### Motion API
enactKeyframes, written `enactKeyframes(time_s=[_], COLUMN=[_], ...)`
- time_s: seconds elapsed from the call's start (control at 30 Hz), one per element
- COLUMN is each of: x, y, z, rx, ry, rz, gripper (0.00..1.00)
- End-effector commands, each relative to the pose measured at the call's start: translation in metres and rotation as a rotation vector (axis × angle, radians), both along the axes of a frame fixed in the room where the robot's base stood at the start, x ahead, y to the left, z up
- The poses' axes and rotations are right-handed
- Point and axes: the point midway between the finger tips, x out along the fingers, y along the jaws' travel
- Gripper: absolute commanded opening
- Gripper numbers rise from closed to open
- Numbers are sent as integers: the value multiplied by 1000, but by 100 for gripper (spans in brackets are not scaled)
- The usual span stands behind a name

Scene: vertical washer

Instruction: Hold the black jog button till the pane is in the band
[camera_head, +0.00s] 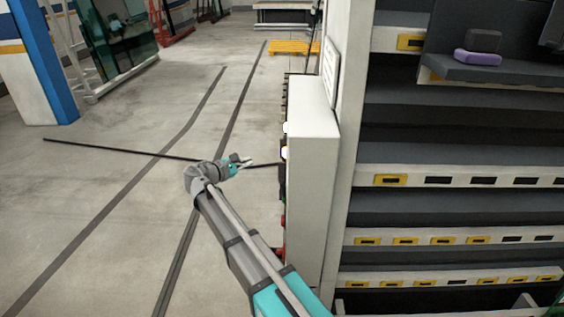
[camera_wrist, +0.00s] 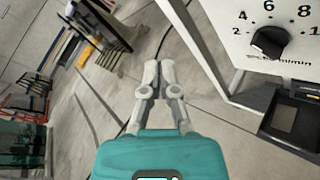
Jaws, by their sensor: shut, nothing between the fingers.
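My gripper (camera_head: 243,163) is shut and empty. In the head view it is a little left of the button side of the white control box (camera_head: 312,180), apart from it. The wrist view shows its two grey fingers (camera_wrist: 160,68) together, pointing past the panel rather than at a button. There a black speed knob (camera_wrist: 270,42) with a number scale sits on a white panel at the upper right. I cannot pick out the black jog button in either view. The box's controls show only edge-on in the head view. No pane inside the washer and no band can be made out.
The washer's shelf-like front (camera_head: 450,210), with yellow-framed slots, stands right of the box. A dark display housing (camera_wrist: 290,118) juts out below the knob. Glass sheets (camera_head: 115,45) lean on a rack at the back left. Floor left of my arm is mostly clear.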

Motion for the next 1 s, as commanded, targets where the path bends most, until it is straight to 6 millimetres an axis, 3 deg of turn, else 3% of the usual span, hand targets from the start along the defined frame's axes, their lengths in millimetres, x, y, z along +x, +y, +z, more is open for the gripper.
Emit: enactKeyframes(time_s=[0.47, 1.0], x=[-1, -4], y=[-8, -60], z=[0, 0], rx=[0, 1], ry=[0, -1], rz=[1, 0], gripper=[0, 0])
